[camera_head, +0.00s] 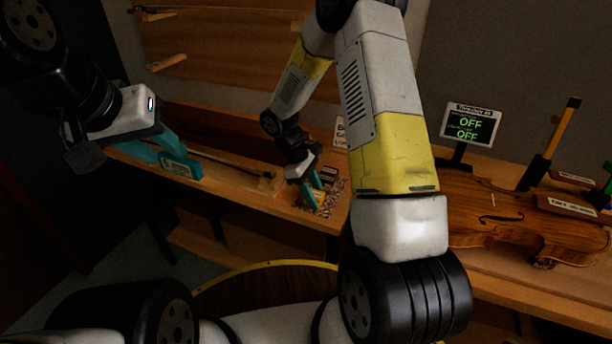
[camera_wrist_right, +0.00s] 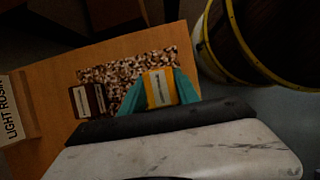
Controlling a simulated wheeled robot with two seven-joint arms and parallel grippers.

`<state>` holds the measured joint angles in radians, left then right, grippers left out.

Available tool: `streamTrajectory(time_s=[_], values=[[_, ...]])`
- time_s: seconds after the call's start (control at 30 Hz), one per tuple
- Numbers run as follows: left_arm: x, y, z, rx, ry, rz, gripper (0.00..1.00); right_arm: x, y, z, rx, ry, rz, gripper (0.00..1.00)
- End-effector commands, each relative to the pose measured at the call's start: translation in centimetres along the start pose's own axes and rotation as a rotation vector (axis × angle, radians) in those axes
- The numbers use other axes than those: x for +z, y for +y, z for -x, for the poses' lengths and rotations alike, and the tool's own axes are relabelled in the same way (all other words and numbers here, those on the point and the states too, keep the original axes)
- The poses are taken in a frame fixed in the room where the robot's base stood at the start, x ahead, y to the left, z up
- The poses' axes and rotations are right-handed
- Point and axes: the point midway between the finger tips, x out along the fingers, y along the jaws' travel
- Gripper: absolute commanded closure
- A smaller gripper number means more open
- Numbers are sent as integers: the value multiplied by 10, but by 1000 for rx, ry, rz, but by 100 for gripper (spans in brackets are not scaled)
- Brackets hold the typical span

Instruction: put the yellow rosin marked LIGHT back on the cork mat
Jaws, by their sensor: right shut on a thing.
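The yellow rosin (camera_wrist_right: 158,88), with a pale label too small to read, is between the teal fingers of my right gripper (camera_wrist_right: 160,90), which is shut on it. In the head view my right gripper (camera_head: 312,196) points down at the speckled cork mat (camera_head: 331,206) on the bench. In the right wrist view the rosin overlaps the right part of the cork mat (camera_wrist_right: 122,74). I cannot tell whether it touches the mat. My left gripper (camera_head: 168,152) is at the left, its teal fingers apart and nothing seen between them.
A round yellow-rimmed thing (camera_wrist_right: 262,40) is beyond the bench edge.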

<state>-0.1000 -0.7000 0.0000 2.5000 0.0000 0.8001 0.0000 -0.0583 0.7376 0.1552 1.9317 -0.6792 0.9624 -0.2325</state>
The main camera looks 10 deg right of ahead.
Motion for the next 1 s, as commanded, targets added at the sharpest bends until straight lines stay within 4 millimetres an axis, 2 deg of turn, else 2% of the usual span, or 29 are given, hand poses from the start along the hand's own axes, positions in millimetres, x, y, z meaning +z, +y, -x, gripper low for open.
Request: streamTrajectory(time_s=[0.37,0.4,0.5,0.53,0.83,1.0], values=[[0,0,0,0,0,0,64,-1,0,-2,0,0,0,100],[0,0,0,0,0,0,64,-1,0,-2,0,0,0,60],[0,0,0,0,0,0,64,-1,0,-2,0,0,0,41],[0,0,0,0,0,0,64,-1,0,-2,0,0,0,37],[0,0,0,0,0,0,64,-1,0,-1,0,0,0,37],[0,0,0,0,0,0,64,-2,1,16,4,2,-1,37]])
